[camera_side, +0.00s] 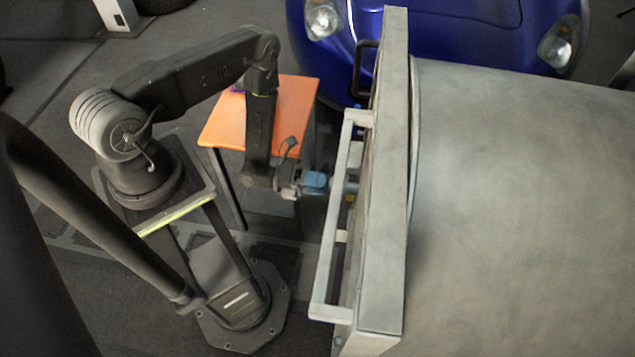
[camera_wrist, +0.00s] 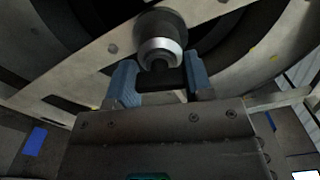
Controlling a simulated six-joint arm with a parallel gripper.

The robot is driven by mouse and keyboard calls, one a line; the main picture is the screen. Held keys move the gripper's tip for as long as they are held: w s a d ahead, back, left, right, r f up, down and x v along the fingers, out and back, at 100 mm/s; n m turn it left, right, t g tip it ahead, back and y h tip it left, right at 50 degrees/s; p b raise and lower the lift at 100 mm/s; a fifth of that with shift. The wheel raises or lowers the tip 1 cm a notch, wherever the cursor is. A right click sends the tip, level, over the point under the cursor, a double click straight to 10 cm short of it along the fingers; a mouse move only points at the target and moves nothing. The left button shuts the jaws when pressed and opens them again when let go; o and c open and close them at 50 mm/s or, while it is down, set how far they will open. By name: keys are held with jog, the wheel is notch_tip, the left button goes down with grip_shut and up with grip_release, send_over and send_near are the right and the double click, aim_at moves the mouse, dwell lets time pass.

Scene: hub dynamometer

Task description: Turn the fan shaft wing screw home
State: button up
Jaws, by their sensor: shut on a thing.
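The wing screw (camera_wrist: 162,79) shows in the wrist view as a dark crosspiece between my two blue fingers. Just behind it is a round dark hub with a bright silver ring (camera_wrist: 160,50), at the middle of the fan opening. My gripper (camera_wrist: 160,84) is shut on the wing screw, one finger at each end. In the side view my gripper (camera_side: 316,183) reaches level to the right, against the front of the big grey fan housing (camera_side: 520,190). The screw cannot be made out there, and how deep it sits cannot be told.
A pale metal guard frame (camera_side: 328,265) stands off the housing front, close to my fingers. In the wrist view a pale bar (camera_wrist: 100,62) crosses diagonally behind the hub. An orange-topped table (camera_side: 225,125) stands behind my arm. A blue car (camera_side: 455,35) is at the back.

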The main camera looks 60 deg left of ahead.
jog(key=m, duration=0.4)
jog(key=shift+a, duration=0.1)
jog(key=shift+m, duration=2.1)
jog(key=o, duration=0.9)
jog(key=v, duration=1.3)
jog(key=shift+s+a, duration=0.2)
jog(key=shift+s, duration=0.1)
